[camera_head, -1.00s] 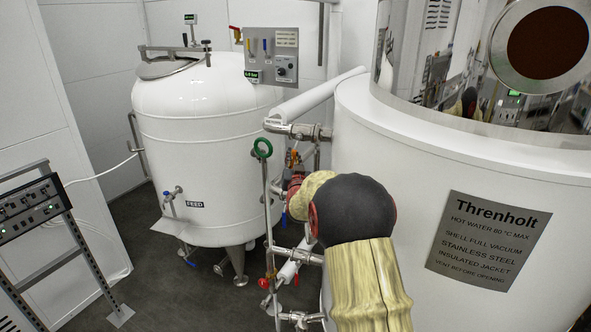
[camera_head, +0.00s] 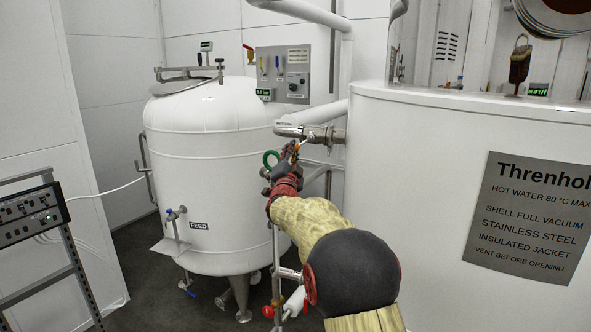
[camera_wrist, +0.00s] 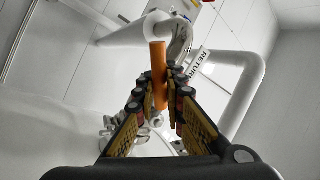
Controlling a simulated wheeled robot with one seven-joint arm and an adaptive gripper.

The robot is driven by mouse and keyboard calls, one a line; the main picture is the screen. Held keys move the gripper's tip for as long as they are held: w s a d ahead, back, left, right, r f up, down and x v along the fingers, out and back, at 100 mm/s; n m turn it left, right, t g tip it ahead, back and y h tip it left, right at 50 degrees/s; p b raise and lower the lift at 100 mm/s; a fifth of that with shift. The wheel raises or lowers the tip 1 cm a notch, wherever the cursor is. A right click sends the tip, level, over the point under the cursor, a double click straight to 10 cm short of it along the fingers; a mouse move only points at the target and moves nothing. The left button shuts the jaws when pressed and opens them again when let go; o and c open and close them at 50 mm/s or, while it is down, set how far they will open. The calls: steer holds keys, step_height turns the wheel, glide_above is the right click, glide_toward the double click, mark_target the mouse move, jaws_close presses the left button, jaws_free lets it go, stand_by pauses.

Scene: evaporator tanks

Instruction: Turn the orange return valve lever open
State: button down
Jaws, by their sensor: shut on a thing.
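The orange return valve lever (camera_wrist: 159,62) stands upright between my fingers in the wrist view, its upper part rising above the fingertips. In the head view only a small part of the orange lever (camera_head: 297,149) shows, just under the steel return pipe fitting (camera_head: 318,134). My gripper (camera_wrist: 160,84) is shut on the lever, with one finger on each side. In the head view my gripper (camera_head: 290,158) is small and partly hidden by my own wrist. A RETURN label (camera_wrist: 199,68) is on the pipe to the right of the lever.
The white Threnholt tank (camera_head: 430,220) stands at the right, and the white feed tank (camera_head: 215,145) behind at the left. White pipes run above my gripper.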

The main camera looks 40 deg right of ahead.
steer(key=m+h+b, duration=0.1)
steer(key=m, duration=0.1)
steer(key=r+m+g+h+b, duration=0.1)
steer(key=m, duration=0.1)
steer(key=w+r+m+b, duration=0.1)
steer(key=m+b, duration=0.1)
steer(key=shift+a+g+h, duration=0.35)
steer(key=shift+g+h, duration=0.05)
steer(key=shift+w+r+m+g+h+b, duration=0.1)
steer(key=shift+r+m+g+h+b, duration=0.35)
steer(key=shift+m, duration=0.8)
steer(key=shift+r+m+g+h+b, duration=0.25)
steer(key=shift+r+m+g+h, duration=0.3)
steer(key=shift+m, duration=0.7)
steer(key=shift+r, duration=0.15)
steer(key=c, duration=1.9)
jaws_free()
steer(key=v, duration=1.2)
steer(key=shift+r, duration=0.15)
